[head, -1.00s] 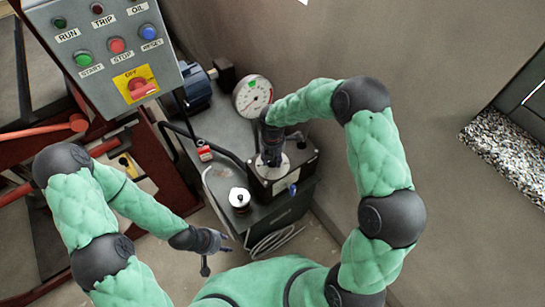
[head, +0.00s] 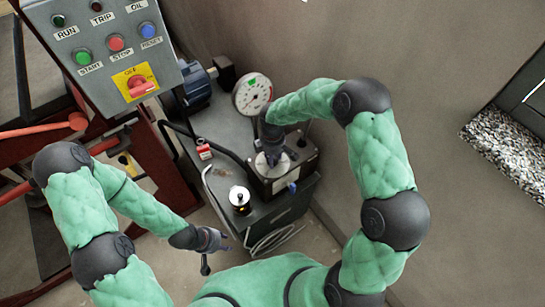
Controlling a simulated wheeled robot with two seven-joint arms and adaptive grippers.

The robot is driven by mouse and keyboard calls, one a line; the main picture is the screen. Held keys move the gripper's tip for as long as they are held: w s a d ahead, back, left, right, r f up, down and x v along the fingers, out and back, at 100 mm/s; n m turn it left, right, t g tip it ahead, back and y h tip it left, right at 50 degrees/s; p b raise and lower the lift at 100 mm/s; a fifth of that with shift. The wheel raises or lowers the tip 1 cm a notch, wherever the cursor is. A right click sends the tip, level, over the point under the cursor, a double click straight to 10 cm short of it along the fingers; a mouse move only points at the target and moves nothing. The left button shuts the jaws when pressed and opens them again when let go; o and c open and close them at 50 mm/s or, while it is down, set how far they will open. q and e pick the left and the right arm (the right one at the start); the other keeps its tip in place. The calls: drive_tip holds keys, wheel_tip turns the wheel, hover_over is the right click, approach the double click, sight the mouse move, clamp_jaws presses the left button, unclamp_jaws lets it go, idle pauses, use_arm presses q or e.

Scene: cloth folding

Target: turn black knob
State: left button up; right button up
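A black box with a pale round dial plate (head: 283,166) stands at the front of the grey machine cabinet. My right gripper (head: 272,163) points down onto the middle of this plate. Its fingers cover whatever is at the centre, so no black knob shows there, and I cannot tell whether they are closed on one. My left gripper (head: 216,257) is open and empty, low in front of the cabinet, with its fingers spread apart.
A grey control panel (head: 105,50) with buttons and a red switch (head: 140,86) is at upper left. A pressure gauge (head: 252,93), a blue motor (head: 192,93), a red tag (head: 204,150) and a white-topped round fitting (head: 239,196) are on the cabinet. A wall is at right.

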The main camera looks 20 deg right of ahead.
drive_tip(key=m+b, duration=0.1)
drive_tip(key=m, duration=0.3)
drive_tip(key=shift+f+m, duration=0.1)
drive_tip(key=shift+m, duration=0.2)
drive_tip(key=m+b, duration=0.1)
drive_tip(key=m, duration=0.3)
drive_tip(key=m+b, duration=0.1)
drive_tip(key=m, duration=0.4)
drive_tip(key=m+b, duration=0.1)
drive_tip(key=m, duration=0.3)
drive_tip(key=shift+m, duration=0.3)
drive_tip(key=o, duration=1.1)
drive_tip(key=shift+o, duration=0.2)
